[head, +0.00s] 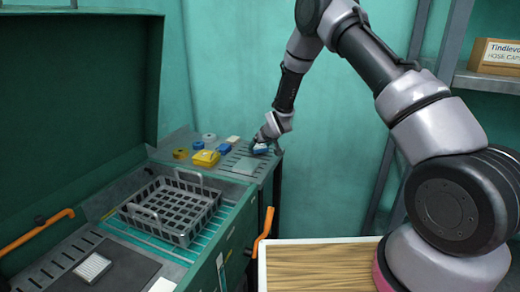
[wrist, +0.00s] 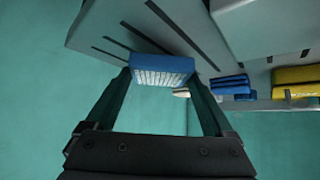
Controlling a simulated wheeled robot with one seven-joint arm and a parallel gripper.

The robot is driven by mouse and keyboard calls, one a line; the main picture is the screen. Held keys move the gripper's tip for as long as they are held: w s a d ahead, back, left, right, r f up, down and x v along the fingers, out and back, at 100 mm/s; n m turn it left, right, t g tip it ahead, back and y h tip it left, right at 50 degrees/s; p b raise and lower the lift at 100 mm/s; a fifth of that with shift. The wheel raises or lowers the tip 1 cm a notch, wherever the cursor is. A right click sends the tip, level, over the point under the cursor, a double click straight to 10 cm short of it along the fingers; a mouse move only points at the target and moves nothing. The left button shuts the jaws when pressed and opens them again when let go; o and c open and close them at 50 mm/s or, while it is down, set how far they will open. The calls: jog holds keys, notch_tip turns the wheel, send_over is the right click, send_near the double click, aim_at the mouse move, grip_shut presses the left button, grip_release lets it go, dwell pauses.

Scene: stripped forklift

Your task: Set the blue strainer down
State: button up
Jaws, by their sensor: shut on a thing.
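The blue strainer (head: 261,149) is between the fingers of my gripper (head: 262,143), over the right end of the slotted grey shelf (head: 247,168). In the wrist view the strainer (wrist: 160,63) shows a blue rim and a pale ribbed face, with a finger of my gripper (wrist: 160,76) on each side. The gripper is shut on it. I cannot tell whether the strainer touches the shelf or is slightly above it.
A yellow part (head: 206,158), another blue part (head: 224,148) and a white piece (head: 233,139) sit left of the strainer. A flat pale plate (head: 245,166) lies in front. A grey basket (head: 172,207) stands nearer. The shelf's right edge is close.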

jog(key=shift+f, duration=0.6)
jog(key=shift+f, duration=0.1)
jog(key=o, duration=1.4)
